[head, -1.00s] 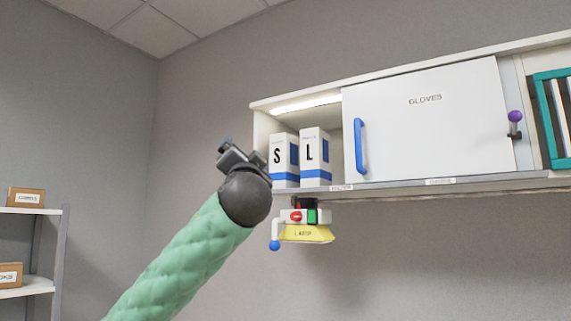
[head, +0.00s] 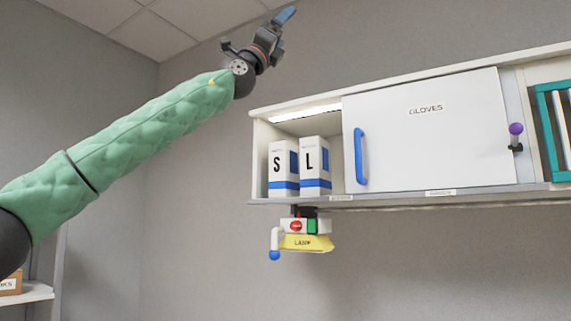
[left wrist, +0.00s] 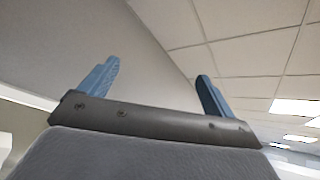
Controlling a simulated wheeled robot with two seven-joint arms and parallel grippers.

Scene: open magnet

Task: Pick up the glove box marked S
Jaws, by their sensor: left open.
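The glove box marked S (head: 277,168) is white with a blue side panel and a blue band. It stands upright at the left end of the open part of the wall cabinet (head: 257,150). A like box marked L (head: 309,165) stands close to its right. My left gripper (head: 262,28) is raised above and left of the cabinet top, apart from both boxes. In the left wrist view its two blue fingers (left wrist: 155,85) are spread with nothing between them, and the ceiling and wall show behind. My right gripper is not in view.
A white sliding door marked GLOVES (head: 430,135) with a blue handle (head: 360,156) covers the cabinet's middle. A yellow lamp (head: 306,243) hangs under the shelf. A purple-knobbed lever (head: 516,135) and a teal rack (head: 549,130) are at the right.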

